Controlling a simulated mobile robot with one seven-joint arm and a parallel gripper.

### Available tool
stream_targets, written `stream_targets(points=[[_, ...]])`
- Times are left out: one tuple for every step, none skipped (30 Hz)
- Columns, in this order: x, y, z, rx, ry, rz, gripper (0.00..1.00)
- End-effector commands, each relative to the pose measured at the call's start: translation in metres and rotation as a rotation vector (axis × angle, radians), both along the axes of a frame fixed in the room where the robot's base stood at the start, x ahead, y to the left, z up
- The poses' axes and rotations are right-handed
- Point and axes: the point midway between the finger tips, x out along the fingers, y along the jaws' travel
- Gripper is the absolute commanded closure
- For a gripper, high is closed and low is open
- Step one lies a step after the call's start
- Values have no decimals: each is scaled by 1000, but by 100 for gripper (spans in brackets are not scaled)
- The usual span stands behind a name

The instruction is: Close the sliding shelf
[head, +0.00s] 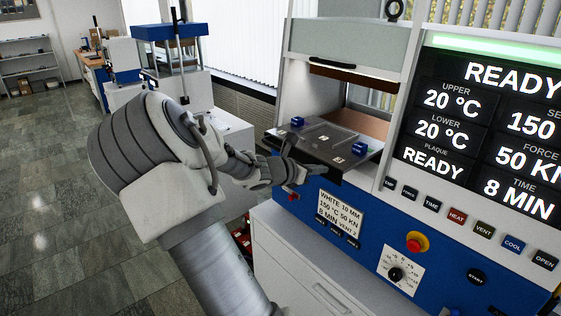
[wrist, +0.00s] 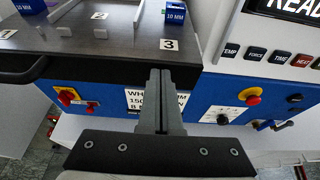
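The sliding shelf (head: 328,139) is a dark flat plate pulled out of the front of the lab press, below its open chamber. It carries number labels and small blue blocks. In the wrist view the shelf (wrist: 90,42) fills the upper left, with its black front edge facing me. My gripper (head: 290,150) is at the front edge of the shelf in the head view. In the wrist view its two fingers (wrist: 160,72) are together, and the tips overlap the front edge near label 3. Nothing shows between them. I cannot tell whether they touch the edge.
The press's blue front panel (head: 375,235) has a red emergency button (head: 416,241) and a dial below the shelf. A display (head: 480,130) reading READY stands at right. A white cabinet (head: 300,270) is underneath. Open tiled floor lies at left.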

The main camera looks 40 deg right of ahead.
Motion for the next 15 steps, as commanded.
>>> stream_targets(points=[[0,-4,0,-1,0,-2,100],[0,-6,0,-1,0,-2,100],[0,-8,0,-1,-1,-4,100],[0,-10,0,-1,-1,-4,100],[0,-12,0,-1,-1,-4,100],[0,-14,0,-1,-1,-4,100],[0,-16,0,-1,-1,-4,100],[0,-18,0,-1,-1,-4,100],[1,-21,0,-1,-2,-4,100],[1,-22,0,-1,-1,-3,100],[1,-24,0,0,-1,-3,100],[1,-26,0,0,-1,-3,100],[1,-28,0,-1,-1,-3,100],[1,-30,0,-1,-1,-4,100],[1,-32,0,-1,0,-3,100]])
